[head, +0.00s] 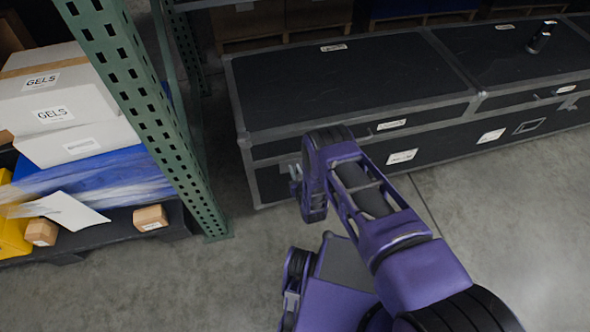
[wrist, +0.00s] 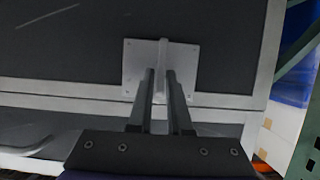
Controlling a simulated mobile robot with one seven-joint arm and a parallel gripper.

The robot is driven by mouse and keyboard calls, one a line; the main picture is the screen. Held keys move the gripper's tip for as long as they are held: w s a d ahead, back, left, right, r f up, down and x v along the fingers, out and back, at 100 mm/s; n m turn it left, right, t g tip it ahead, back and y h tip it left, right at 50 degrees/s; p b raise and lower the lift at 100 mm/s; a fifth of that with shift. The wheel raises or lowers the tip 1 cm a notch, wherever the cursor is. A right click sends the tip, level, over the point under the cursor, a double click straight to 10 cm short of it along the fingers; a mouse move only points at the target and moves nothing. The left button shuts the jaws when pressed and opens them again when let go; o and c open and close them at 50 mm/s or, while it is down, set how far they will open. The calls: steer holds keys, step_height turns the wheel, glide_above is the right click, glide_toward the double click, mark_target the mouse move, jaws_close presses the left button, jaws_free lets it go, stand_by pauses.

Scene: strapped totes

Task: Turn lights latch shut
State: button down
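A pale metal latch (wrist: 162,49) with a narrow upright handle on a square plate shows in the wrist view, on the dark panel of a case beside its metal edging. My gripper (wrist: 160,76) has its two dark fingers close together, one on each side of the handle, and looks shut on it. The handle stands along the fingers and across the case seam's line. In the head view my arm reaches to the front left part of the nearer black case (head: 340,85). The latch and fingertips are hidden there, and its labels are too small to read.
A second black case (head: 510,55) adjoins on the right, with a small dark object (head: 541,37) on its lid. A green rack upright (head: 150,110) stands close on the left, beside shelved boxes marked GELS (head: 60,105). Grey floor (head: 500,230) is clear at right.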

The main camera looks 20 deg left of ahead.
steer(key=shift+w+d, duration=0.1)
stand_by(0.4)
steer(key=shift+w+d+f+m+g+y, duration=0.2)
steer(key=shift+m+y, duration=0.85)
steer(key=shift+m, duration=0.7)
steer(key=shift+w+d+f+m+g+y, duration=0.1)
steer(key=shift+d+f+m+g+y, duration=0.1)
steer(key=shift+m+y, duration=1.25)
steer(key=shift+w+d+f+m+g+y, duration=0.2)
steer(key=shift+m+y, duration=0.5)
steer(key=shift+m, duration=1.4)
steer(key=c, duration=1)
jaws_free()
steer(key=shift+o, duration=0.2)
steer(key=shift+s+d, duration=0.1)
steer(key=shift+s, duration=0.05)
